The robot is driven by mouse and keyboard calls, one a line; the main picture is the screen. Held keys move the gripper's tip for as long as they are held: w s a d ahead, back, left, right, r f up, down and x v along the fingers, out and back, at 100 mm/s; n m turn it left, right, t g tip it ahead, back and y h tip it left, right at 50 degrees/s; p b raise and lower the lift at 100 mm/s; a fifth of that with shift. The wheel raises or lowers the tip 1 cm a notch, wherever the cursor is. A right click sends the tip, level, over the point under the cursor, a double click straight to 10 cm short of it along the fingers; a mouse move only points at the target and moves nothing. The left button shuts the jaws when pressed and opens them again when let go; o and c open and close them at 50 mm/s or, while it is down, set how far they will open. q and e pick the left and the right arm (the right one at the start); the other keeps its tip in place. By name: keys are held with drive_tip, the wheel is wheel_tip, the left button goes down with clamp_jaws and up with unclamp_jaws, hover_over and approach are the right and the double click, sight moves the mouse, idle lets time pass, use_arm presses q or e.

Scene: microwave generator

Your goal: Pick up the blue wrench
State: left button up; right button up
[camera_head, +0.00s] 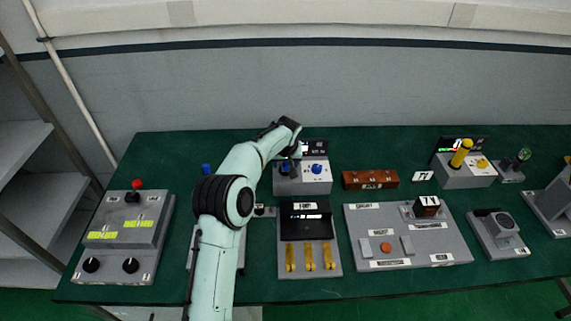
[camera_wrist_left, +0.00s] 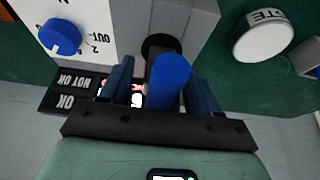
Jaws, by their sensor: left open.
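A blue handle (camera_wrist_left: 172,78), which I take to be the blue wrench, has a dark shaft and stands at a grey box with a round dark opening. It lies between the two fingers of my left gripper (camera_wrist_left: 160,82) in the left wrist view. The fingers are open, one on each side of it; I cannot tell whether either touches it. My right gripper is not in view.
The box carries a blue knob (camera_head: 317,169) and an OK / NOT OK display (camera_wrist_left: 72,92). A brown block (camera_head: 370,180) is to its right. A panel with yellow levers (camera_head: 310,258) stands in front. Another blue-topped part (camera_head: 206,168) shows behind my arm. Green table (camera_head: 400,150) is bare behind.

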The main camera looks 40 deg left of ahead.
use_arm(q)
drive_tip(key=shift+w+a+f, duration=0.1)
drive_tip(key=shift+w+f, duration=0.05)
clamp_jaws()
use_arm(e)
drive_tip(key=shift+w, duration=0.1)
use_arm(q)
drive_tip(key=shift+r, duration=0.2)
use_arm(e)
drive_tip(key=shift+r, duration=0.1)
